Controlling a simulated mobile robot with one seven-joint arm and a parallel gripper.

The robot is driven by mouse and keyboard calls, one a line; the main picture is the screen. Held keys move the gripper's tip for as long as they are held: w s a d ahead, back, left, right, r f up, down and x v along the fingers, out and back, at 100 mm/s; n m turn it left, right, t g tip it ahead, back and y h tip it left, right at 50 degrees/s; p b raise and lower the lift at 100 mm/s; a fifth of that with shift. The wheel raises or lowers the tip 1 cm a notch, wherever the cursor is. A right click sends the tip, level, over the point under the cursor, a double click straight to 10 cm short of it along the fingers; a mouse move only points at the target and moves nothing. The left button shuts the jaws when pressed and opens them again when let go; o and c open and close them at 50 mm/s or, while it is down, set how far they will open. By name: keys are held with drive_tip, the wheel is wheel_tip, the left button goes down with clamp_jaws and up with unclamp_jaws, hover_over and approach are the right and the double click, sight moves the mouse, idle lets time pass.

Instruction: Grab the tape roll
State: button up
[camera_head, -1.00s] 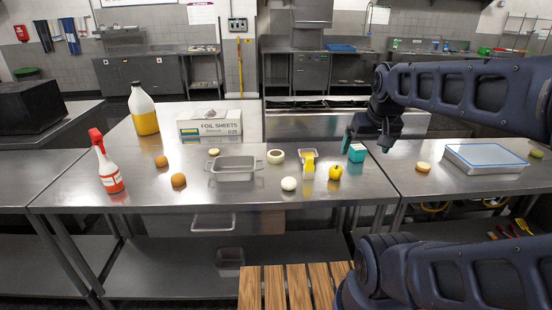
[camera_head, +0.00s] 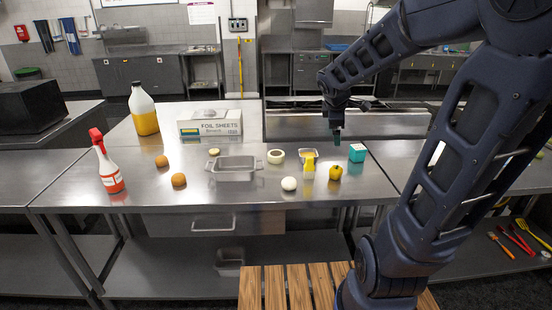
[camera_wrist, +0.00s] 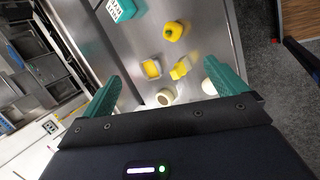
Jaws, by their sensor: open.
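The tape roll (camera_head: 276,156) is a cream ring lying flat on the steel table, just right of a metal pan. In the wrist view the tape roll (camera_wrist: 165,97) shows low between my fingers, its near side close to the gripper body's edge. My gripper (camera_head: 337,133) is above the table, to the right of the roll and apart from it. In the wrist view my gripper (camera_wrist: 162,74) has its two teal fingers spread wide with nothing held between them.
Near the roll are a yellow item (camera_head: 308,162), a white ball (camera_head: 289,183), a yellow fruit (camera_head: 336,173), a teal box (camera_head: 357,152) and the metal pan (camera_head: 236,172). A foil sheets box (camera_head: 210,124) stands behind. The table's front is mostly clear.

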drive_tip(key=w+a+f+n+t+y, duration=0.1)
drive_tip(key=w+a+f+n, duration=0.3)
drive_tip(key=w+n, duration=0.2)
drive_tip(key=w+a+f+n, duration=0.3)
drive_tip(key=w+a+n, duration=0.1)
drive_tip(key=w+n, duration=0.25)
drive_tip(key=n+y, duration=0.3)
drive_tip(key=n, duration=0.8)
approach(276, 154)
drive_tip(key=x, duration=0.4)
drive_tip(key=shift+w+a, duration=0.25)
drive_tip(key=shift+a, duration=0.15)
drive_tip(key=shift+d+x, duration=0.2)
drive_tip(key=shift+x, duration=1.35)
drive_tip(key=shift+d+x, duration=0.15)
drive_tip(key=shift+x, duration=1.35)
drive_tip(key=shift+c, duration=0.3)
drive_tip(key=c, duration=1)
